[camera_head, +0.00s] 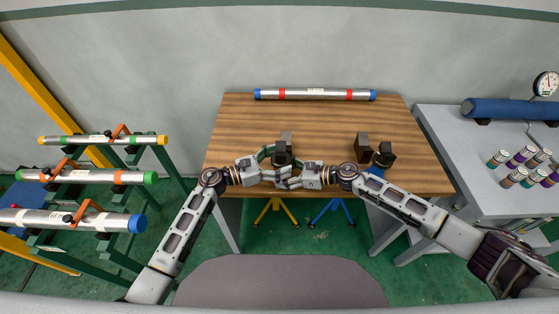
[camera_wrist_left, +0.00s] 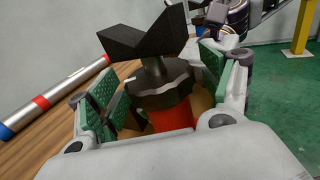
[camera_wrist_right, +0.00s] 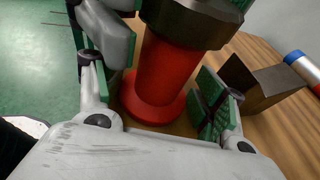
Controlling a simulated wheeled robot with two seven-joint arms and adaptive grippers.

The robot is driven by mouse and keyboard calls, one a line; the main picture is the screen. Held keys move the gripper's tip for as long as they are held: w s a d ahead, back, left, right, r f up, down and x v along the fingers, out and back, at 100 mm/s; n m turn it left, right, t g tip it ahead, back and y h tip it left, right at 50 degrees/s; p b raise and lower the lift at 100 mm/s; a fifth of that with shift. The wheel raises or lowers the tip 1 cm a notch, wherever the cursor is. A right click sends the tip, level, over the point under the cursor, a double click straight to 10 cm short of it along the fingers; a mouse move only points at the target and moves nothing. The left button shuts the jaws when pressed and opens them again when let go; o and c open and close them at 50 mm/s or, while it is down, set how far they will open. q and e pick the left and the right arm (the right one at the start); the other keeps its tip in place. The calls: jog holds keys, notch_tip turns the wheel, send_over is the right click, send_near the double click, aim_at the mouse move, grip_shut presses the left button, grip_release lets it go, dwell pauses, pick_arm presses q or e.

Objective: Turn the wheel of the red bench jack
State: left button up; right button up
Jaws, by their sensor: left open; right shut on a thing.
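The red bench jack (camera_head: 284,150) stands near the front middle of the wooden table; its black V-shaped head shows between my grippers. In the left wrist view its dark wheel (camera_wrist_left: 160,86) sits between the green pads of my left gripper (camera_wrist_left: 157,95), above the red body (camera_wrist_left: 172,117). My left gripper is open around the wheel. In the right wrist view the red column (camera_wrist_right: 160,75) lies between the pads of my right gripper (camera_wrist_right: 152,80), below the dark wheel (camera_wrist_right: 195,20). My right gripper (camera_head: 290,176) is shut on the jack. In the head view the grippers mostly hide the red body.
A silver pipe with red bands (camera_head: 315,94) lies along the back edge. A pipe rack (camera_head: 120,160) is at left, a grey bench (camera_head: 470,150) at right.

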pick_arm(q)
jog(key=c, duration=1.1)
jog(key=shift+o, duration=0.3)
jog(key=shift+s+f+n+t+y, duration=0.1)
jog(key=shift+n+t+y, duration=0.6)
jog(key=shift+t, duration=0.4)
jog(key=shift+n+t+y, duration=1)
jog(key=shift+n+t, duration=0.3)
jog(key=shift+t, duration=0.2)
jog(key=shift+f+n+t+y, duration=0.2)
jog(key=shift+n+t+y, duration=0.7)
jog(key=shift+y, duration=0.2)
jog(key=shift+d+r+n+t+y, duration=0.1)
jog(key=shift+r+n+t+y, duration=0.1)
jog(key=shift+n+t+y, duration=1.05)
jog(key=shift+g, duration=0.25)
jog(key=o, duration=1)
jog(key=shift+o, duration=0.2)
